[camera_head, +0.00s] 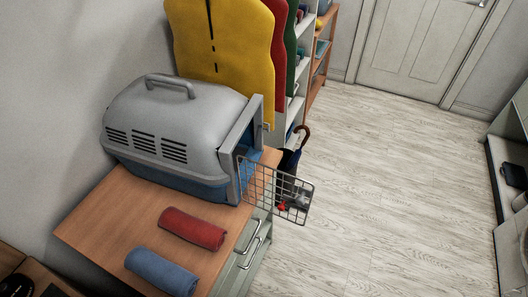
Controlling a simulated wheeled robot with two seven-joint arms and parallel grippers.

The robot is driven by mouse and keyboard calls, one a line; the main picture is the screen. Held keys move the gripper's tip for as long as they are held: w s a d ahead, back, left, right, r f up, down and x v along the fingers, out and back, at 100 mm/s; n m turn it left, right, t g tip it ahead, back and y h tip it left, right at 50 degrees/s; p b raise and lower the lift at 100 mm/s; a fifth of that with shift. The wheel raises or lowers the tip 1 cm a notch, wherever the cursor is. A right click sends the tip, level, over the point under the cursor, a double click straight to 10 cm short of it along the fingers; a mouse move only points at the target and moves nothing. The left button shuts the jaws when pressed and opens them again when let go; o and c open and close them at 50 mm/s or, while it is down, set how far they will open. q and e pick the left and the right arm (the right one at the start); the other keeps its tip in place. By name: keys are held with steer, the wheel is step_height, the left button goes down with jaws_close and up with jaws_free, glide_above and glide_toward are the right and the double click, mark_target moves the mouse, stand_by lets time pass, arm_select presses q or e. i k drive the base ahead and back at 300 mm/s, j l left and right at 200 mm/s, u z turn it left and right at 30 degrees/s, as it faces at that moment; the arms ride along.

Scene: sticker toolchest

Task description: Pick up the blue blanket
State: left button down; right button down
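The blue blanket (162,272) is rolled up and lies on the wooden cabinet top (90,230) near its front edge, at the bottom left of the head view. A red rolled blanket (193,229) lies just behind it, apart from it. Neither of my grippers shows in the head view.
A grey and blue pet carrier (180,140) stands on the cabinet, its wire door (275,188) swung out over the right edge. Coats (225,45), shelves (322,50) and an umbrella (298,145) are behind. Open wooden floor (370,190) lies to the right.

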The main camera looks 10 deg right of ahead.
mark_target(169, 277)
steer(key=j+u, duration=0.1)
steer(key=u, duration=0.9)
steer(key=k+j, duration=0.05)
